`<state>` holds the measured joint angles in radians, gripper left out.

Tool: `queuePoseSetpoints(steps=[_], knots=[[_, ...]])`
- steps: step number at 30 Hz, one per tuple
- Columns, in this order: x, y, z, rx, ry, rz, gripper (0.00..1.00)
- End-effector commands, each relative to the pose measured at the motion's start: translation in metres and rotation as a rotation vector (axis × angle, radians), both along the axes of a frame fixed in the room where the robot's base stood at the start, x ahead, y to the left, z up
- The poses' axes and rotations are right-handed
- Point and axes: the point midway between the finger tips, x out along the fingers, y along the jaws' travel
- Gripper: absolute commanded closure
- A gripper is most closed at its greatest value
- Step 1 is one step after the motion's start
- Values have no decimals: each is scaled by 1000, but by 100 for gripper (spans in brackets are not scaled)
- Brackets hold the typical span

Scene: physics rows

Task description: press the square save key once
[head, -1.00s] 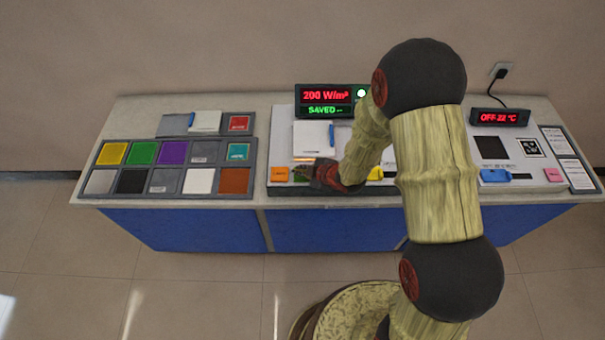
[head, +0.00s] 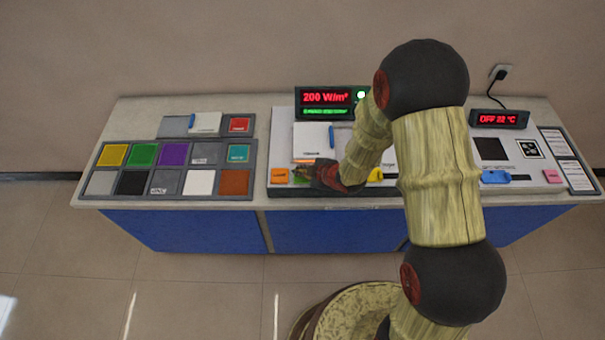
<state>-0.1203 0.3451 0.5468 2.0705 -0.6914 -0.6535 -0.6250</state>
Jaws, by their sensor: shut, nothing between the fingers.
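A light console (head: 283,143) stands on the counter with a row of coloured keys along its front edge. An orange square key (head: 279,176) is at the left end, and part of a green key (head: 300,179) shows beside it. My gripper (head: 298,171) is shut and empty, over or just behind the green key and partly covering it. I cannot tell whether it touches the key. Part of a yellow key or knob (head: 375,174) shows right of my gripper. The key labels are too small to read. The display (head: 327,98) shows red "200 W/m²" above a blurred green line.
A tray of coloured tiles (head: 255,170) lies on the left of the counter. On the right are a display (head: 499,119) reading "OFF 22 °C", a blue part (head: 495,177) and a pink key (head: 552,176). My arm hides the console's middle.

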Motion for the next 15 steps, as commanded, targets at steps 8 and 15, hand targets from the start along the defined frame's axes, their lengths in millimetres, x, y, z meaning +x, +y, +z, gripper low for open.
queuePoseSetpoints(steps=[8,15], knots=[[0,0,4,0,0,0,100],[0,0,9,0,-2,1,100]])
